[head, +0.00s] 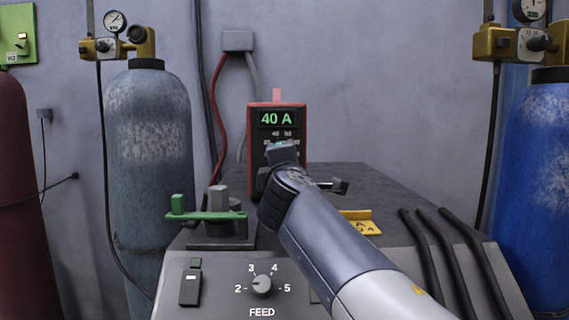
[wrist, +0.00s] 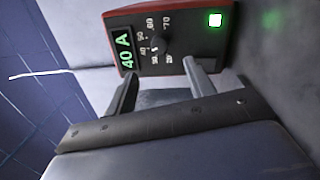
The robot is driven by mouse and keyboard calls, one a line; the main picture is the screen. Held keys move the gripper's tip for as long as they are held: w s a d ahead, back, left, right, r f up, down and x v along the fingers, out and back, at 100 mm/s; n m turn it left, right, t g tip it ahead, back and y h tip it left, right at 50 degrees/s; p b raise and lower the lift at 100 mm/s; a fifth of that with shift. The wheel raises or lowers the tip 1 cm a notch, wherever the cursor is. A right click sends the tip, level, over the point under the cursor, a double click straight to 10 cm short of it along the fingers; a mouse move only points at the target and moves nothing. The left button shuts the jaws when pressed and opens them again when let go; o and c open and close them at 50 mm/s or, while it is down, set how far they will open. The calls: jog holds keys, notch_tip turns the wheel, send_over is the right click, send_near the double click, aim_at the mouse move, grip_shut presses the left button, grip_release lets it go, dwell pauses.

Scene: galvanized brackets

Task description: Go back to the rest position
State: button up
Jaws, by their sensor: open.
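My gripper (head: 283,150) is in front of the lower part of a red box (head: 295,106) with a lit green "40 A" display (head: 277,119). My arm reaches in from the lower right and hides part of the box's dial area. In the wrist view, my gripper's two fingers (wrist: 160,68) are apart with nothing between them. I cannot tell whether the fingers touch the box.
The box stands on a grey console with a FEED knob (head: 262,286), a switch (head: 191,284), a green lever (head: 205,215) and a yellow tag (head: 361,224). Gas cylinders (head: 150,165) stand left and right (head: 545,190). Black cables (head: 447,255) cross the console's right side.

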jog(key=shift+w, duration=0.1)
jog(key=w+p, duration=0.3)
jog(key=w, duration=0.7)
jog(key=shift+w+r, duration=0.3)
jog(key=shift+r, duration=0.15)
jog(key=s+b, duration=0.3)
jog(key=s, duration=0.7)
jog(key=w+n+y+p, duration=0.1)
jog(key=w+n+p, duration=0.9)
jog(key=n+p, duration=0.6)
jog(key=shift+r+n+g+y+p, duration=0.2)
jog(key=shift+n+g+y+p, duration=0.15)
jog(key=shift+n, duration=1.15)
